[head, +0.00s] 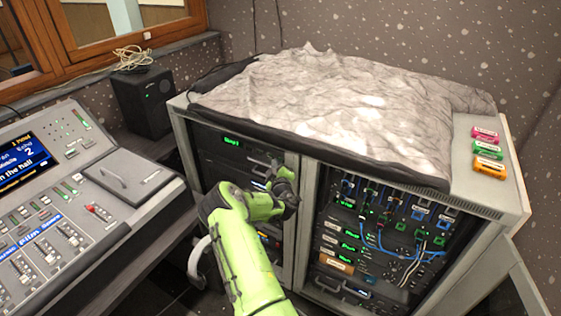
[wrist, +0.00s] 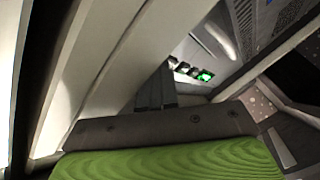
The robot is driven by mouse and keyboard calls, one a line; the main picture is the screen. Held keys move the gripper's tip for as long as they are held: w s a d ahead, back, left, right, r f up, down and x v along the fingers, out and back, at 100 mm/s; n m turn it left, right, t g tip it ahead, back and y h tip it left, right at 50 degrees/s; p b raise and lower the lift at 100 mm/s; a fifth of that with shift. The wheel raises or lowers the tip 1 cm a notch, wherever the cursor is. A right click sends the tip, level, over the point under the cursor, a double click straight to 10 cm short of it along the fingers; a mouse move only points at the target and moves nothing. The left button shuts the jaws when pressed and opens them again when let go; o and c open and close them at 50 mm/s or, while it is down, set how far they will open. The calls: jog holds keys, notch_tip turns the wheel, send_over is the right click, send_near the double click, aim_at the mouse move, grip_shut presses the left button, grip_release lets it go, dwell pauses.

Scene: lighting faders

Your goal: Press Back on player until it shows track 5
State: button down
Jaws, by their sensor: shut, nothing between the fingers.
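A dark rack unit with a small green display (head: 231,142) sits at the top of the left rack bay; it may be the player, but its text is too small to read surely. My gripper (head: 274,168) is in front of the right part of that bay, and it hides some of the panels. In the wrist view the shut, empty fingers (wrist: 168,70) point at a row of small buttons (wrist: 183,69), close to its left end. One button at the right end glows green (wrist: 205,76). I cannot tell whether the fingertips touch a button, or which one is Back.
A grey rack cabinet (head: 515,200) has a crumpled cloth (head: 340,95) on top and pink, green and orange labelled items (head: 489,168). Its right bay holds cabled units (head: 385,235). A mixing console (head: 60,240) and a black speaker (head: 146,100) stand at the left.

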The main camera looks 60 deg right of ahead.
jog(key=shift+s+d+r, duration=0.1)
jog(key=shift+d+r, duration=0.05)
jog(key=shift+r, duration=0.15)
jog(key=a+b, duration=0.2)
jog(key=a, duration=0.1)
jog(key=a+b, duration=0.1)
jog(key=a, duration=0.1)
jog(key=shift+s+a+f, duration=0.15)
jog(key=shift+a+f, duration=0.05)
jog(key=shift+f, duration=0.1)
dwell(0.6)
